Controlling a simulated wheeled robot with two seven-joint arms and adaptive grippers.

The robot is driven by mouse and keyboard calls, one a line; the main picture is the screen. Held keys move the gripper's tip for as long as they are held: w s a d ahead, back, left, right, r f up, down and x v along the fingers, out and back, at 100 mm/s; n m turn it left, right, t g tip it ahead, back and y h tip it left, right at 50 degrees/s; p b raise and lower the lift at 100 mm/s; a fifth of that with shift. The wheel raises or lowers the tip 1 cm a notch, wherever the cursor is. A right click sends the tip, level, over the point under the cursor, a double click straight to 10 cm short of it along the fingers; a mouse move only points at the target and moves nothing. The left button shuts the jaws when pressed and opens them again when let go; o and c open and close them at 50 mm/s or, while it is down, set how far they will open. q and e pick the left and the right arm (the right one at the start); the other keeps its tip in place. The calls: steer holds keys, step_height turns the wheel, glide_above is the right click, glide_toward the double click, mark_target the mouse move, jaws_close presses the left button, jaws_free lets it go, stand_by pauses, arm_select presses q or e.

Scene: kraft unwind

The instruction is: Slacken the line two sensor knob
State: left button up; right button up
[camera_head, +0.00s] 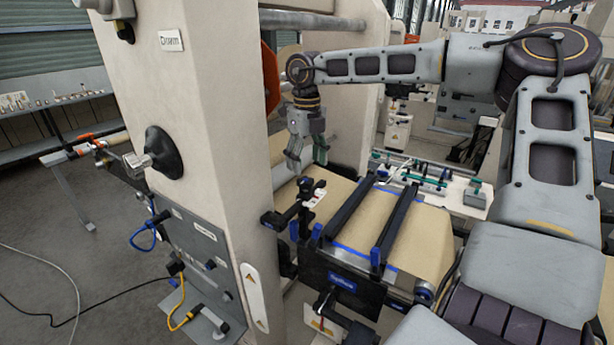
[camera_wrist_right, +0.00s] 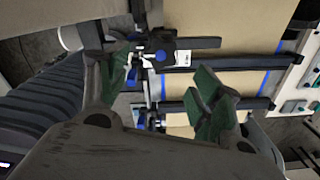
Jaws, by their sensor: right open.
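A small black sensor (camera_head: 312,190) with a white-and-red label sits on a black bracket above the brown kraft web (camera_head: 345,195). In the right wrist view the sensor (camera_wrist_right: 183,58) shows near the top middle, with a round blue-centred knob (camera_wrist_right: 161,56) at its left. I cannot tell for sure that this is the line two knob. My right gripper (camera_head: 307,157) points down above the sensor, apart from it. In the right wrist view its green-padded fingers (camera_wrist_right: 160,92) are spread with nothing held between them. My left gripper is out of view.
A cream machine column (camera_head: 225,120) stands close left of the sensor. Two black rails (camera_head: 350,215) cross the web at right. A large black knob (camera_head: 163,155) is on the column's face. A white bench (camera_head: 465,190) with green-ended parts lies beyond the web.

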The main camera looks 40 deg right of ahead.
mark_target(307, 181)
steer(key=shift+f+p, duration=0.6)
steer(key=shift+f, duration=2.2)
steer(key=shift+c, duration=0.4)
steer(key=c, duration=1)
